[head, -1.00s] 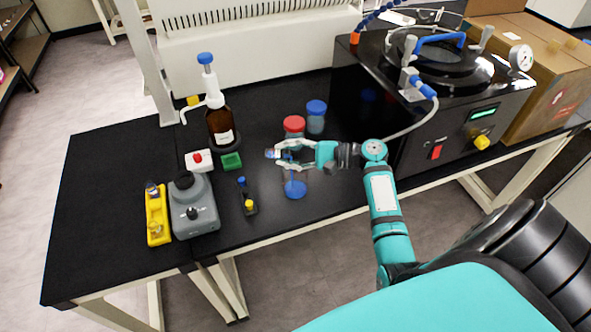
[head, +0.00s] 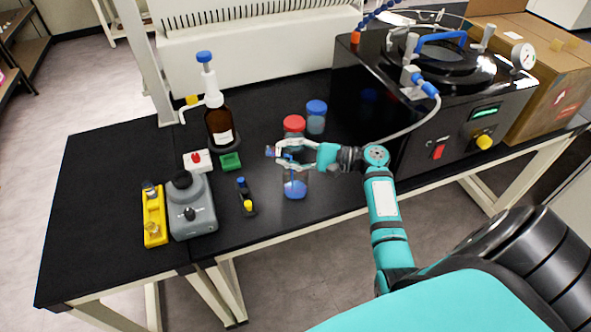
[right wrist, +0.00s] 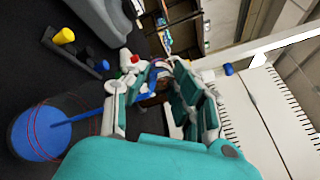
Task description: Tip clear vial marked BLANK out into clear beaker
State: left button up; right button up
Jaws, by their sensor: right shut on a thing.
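My right gripper (head: 283,152) is shut on a small vial (head: 272,152), held tilted above and beside the clear beaker. Its marking cannot be read. The clear beaker (head: 304,178) stands on the black bench just below the gripper, with blue liquid (head: 295,188) at its bottom. In the right wrist view the gripper (right wrist: 150,80) closes around the vial, which its fingers partly hide. There a thin blue streak (right wrist: 78,119) runs from the gripper side into the beaker (right wrist: 72,98). My left gripper is not in view.
A red-capped jar (head: 293,124) and a blue-capped jar (head: 316,108) stand just behind the gripper. A small black rack (head: 247,206) with blue and yellow caps, a grey mixer (head: 191,208) and an amber bottle (head: 219,125) stand left. The freeze dryer (head: 440,110) is right.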

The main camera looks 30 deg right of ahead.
jog(key=shift+d+t+y+b, duration=0.1)
jog(key=shift+t+y+b, duration=0.55)
jog(key=shift+b, duration=0.8)
